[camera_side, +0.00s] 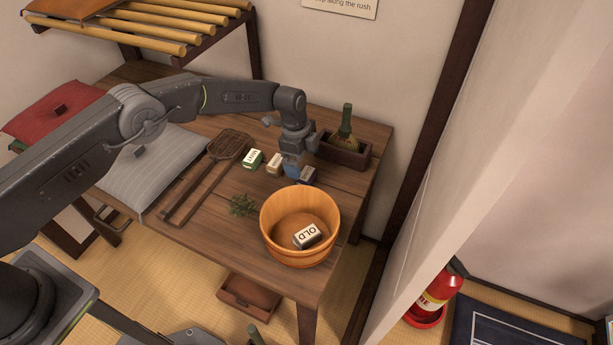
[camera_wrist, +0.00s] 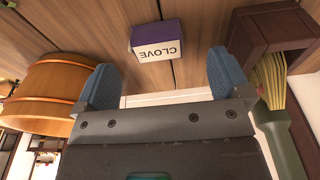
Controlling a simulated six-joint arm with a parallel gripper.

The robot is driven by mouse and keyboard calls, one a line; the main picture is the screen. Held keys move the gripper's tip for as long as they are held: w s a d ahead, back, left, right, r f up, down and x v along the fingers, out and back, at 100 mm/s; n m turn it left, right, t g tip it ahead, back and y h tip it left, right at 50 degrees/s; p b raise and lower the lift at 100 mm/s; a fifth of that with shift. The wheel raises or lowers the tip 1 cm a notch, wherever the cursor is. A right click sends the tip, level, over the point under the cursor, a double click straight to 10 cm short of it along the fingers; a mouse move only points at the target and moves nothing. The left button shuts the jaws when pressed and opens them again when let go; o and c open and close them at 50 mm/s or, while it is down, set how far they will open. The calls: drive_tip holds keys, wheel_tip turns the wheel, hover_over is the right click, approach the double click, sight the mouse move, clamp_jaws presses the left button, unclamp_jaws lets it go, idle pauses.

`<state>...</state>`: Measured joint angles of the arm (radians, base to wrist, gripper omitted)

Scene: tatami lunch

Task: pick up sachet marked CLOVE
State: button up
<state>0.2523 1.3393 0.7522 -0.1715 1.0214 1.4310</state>
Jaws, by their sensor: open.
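The sachet marked CLOVE (camera_wrist: 156,42) is a small purple block with a white label. It lies on the wooden table, and its label reads upside down in the wrist view. In the side view the dark purple sachet (camera_side: 308,174) is just right of my gripper (camera_side: 291,170), partly hidden by it. My gripper is open and empty, its blue fingers apart in the wrist view (camera_wrist: 161,64). The sachet shows beyond the fingertips, between the two fingers' lines. Contact cannot be seen.
A green MINT sachet (camera_side: 252,159) and a tan sachet (camera_side: 274,164) lie left of my gripper. A wooden tub (camera_side: 272,238) holding a sachet marked OLD (camera_side: 307,236) stands in front. A dark box (camera_side: 343,155) with a green bottle (camera_side: 346,122) is close behind right.

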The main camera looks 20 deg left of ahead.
sight(306, 173)
drive_tip(key=f, duration=0.2)
drive_tip(key=d+f, duration=0.1)
drive_tip(key=f, duration=0.2)
drive_tip(key=shift+s+d, duration=0.2)
drive_tip(key=c, duration=1)
drive_tip(key=shift+r, duration=0.15)
